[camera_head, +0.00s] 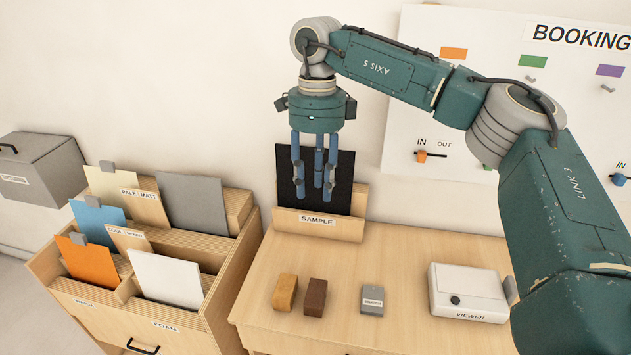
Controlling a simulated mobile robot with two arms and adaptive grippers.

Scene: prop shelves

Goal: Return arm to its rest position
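My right arm (575,210) comes in from the right and reaches across the upper middle. My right gripper (316,190) has slim blue-grey fingers that point straight down. They are spread apart with nothing visible between them. The gripper hangs in front of a black card (341,185) that stands in the wooden SAMPLE holder (318,225), and the fingers cover part of the card. Whether any finger touches the card cannot be told. My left gripper is not in view.
A tan block (285,292), a brown block (314,298), a small grey item (372,300) and the white VIEWER box (467,295) stand on the wooden table (410,255). A card rack (215,295) is at left, a grey box (40,170) beyond it. The BOOKING board (435,90) hangs behind.

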